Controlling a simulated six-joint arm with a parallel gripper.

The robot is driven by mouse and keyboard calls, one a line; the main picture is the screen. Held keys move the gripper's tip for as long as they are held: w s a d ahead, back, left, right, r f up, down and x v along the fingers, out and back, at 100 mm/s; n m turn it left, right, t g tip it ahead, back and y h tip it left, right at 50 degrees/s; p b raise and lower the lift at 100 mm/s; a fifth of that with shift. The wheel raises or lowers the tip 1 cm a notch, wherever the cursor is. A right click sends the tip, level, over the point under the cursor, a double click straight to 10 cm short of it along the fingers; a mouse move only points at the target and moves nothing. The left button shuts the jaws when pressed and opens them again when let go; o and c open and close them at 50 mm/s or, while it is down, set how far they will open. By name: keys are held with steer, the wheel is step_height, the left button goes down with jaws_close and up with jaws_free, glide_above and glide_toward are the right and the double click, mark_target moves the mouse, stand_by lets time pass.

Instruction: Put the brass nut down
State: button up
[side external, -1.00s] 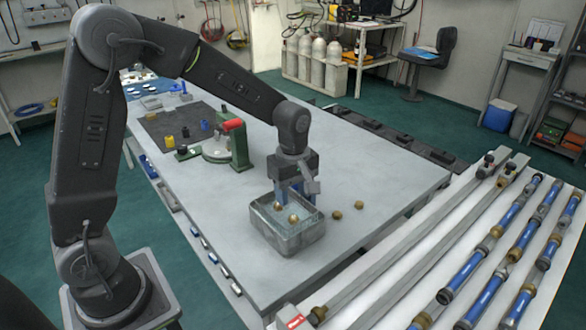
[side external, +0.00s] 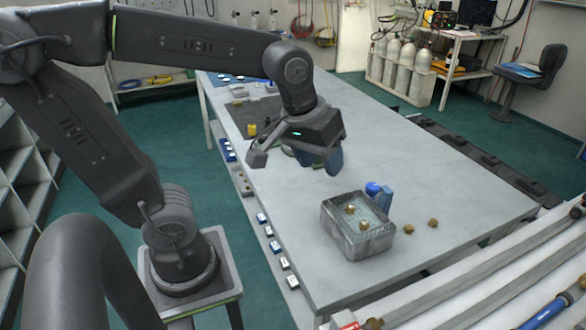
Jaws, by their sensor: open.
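A grey open-topped bin (side external: 350,243) stands on the pale workbench. Two brass nuts show inside it, one at the back (side external: 350,209) and one further forward (side external: 364,225). Two more brass nuts lie on the bench right of the bin, a nearer one (side external: 408,229) and a farther one (side external: 433,223). My gripper (side external: 320,162) is above the bench, behind and left of the bin and clear of it. Its blue fingers are partly hidden by its body; it is open, and no nut shows between them.
Blue objects (side external: 386,198) stand right behind the bin. A yellow piece (side external: 251,130) stands on a dark mat at the back left. Pale rails (side external: 480,268) run along the front right. The bench (side external: 460,190) right of my gripper is clear.

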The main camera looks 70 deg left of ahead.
steer(key=s+m, duration=0.1)
steer(key=s, duration=0.1)
steer(key=s+m+t, duration=0.1)
steer(key=s+m, duration=0.3)
steer(key=shift+d+f+t, duration=0.2)
steer(key=shift+f+t, duration=0.15)
steer(key=shift+t, duration=0.05)
steer(key=shift+w, duration=0.1)
stand_by(1.6)
